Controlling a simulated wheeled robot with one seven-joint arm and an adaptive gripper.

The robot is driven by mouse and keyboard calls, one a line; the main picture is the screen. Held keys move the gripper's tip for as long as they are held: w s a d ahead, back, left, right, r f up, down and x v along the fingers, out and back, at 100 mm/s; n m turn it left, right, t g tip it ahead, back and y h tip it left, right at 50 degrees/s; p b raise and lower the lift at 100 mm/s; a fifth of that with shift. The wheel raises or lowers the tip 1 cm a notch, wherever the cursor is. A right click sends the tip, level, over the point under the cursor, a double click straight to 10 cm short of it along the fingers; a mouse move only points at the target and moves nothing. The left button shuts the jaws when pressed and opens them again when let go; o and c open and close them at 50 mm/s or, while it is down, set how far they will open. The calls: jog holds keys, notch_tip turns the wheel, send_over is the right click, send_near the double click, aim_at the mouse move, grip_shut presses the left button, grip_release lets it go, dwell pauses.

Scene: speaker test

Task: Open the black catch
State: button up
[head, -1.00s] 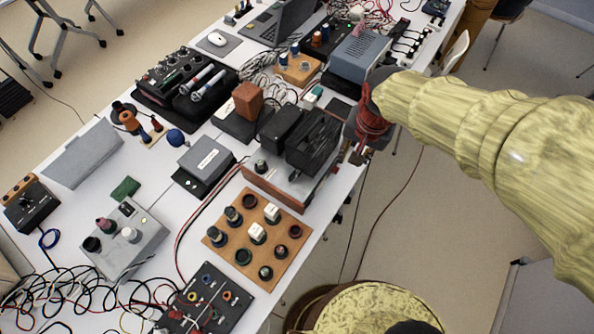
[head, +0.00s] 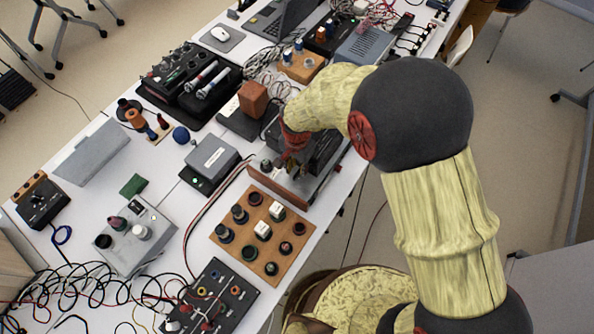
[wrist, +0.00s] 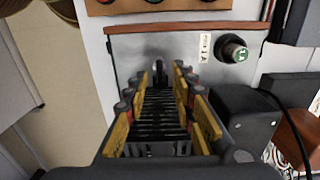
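A small dark upright piece (wrist: 158,70), which looks like the black catch, stands on a grey metal panel (wrist: 130,58) in the wrist view. My gripper (wrist: 160,78) is open, its yellow-padded fingers apart on either side of this piece. Whether they touch it is unclear. Black ribbed slats (wrist: 160,112) show between the fingers. In the head view my gripper (head: 290,160) is over the wood-edged device (head: 284,186) near the table edge. My arm and gripper hide the catch there.
A green-capped knob (wrist: 234,50) and a black box (wrist: 243,112) sit close to the right of my fingers in the wrist view. A wooden board with knobs (head: 262,235) lies in front of the device. Open floor (head: 365,215) is at the right.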

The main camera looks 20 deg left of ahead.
aim_at(298, 174)
jog(key=shift+f, duration=1.3)
jog(key=shift+c, duration=0.9)
jog(key=c, duration=0.4)
grip_shut()
